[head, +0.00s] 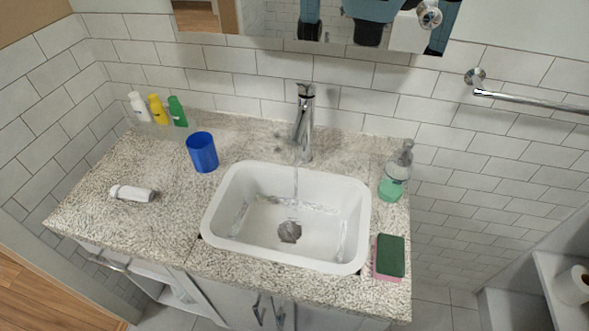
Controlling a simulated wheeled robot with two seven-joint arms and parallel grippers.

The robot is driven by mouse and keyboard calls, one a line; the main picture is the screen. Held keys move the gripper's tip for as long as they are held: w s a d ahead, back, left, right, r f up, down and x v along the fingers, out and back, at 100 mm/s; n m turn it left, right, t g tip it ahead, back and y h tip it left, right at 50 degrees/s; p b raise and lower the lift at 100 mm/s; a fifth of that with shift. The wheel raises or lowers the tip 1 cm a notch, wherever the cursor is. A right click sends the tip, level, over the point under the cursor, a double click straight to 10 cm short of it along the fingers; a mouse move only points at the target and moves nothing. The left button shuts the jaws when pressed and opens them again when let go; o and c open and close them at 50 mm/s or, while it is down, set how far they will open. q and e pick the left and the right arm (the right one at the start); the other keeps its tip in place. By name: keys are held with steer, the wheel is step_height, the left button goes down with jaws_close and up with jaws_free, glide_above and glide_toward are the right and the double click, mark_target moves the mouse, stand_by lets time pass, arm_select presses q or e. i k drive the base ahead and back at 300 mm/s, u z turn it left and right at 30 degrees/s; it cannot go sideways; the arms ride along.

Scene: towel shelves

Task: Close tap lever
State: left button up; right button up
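The chrome tap (303,125) stands on the counter behind the white sink (211,218), with its spout over the basin. Its small lever (305,88) is on top of the tap body; its exact angle is hard to tell. A thin stream of water (296,182) runs from the spout into the basin, and water shows around the dark drain. Neither of my grippers is directly in view. Blue and dark robot parts show only as a reflection in the mirror at the top.
A blue cup (202,152) stands left of the sink, with a white tube (133,193) lying farther left. Several bottles (157,109) stand at the back left. A soap dispenser (396,172) and sponge (389,257) are on the right. A towel bar (530,98) juts from the wall.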

mark_target(304, 88)
steer(key=z, duration=0.85)
steer(key=k, duration=0.9)
steer(key=u, duration=1.4)
steer(key=i, duration=0.5)
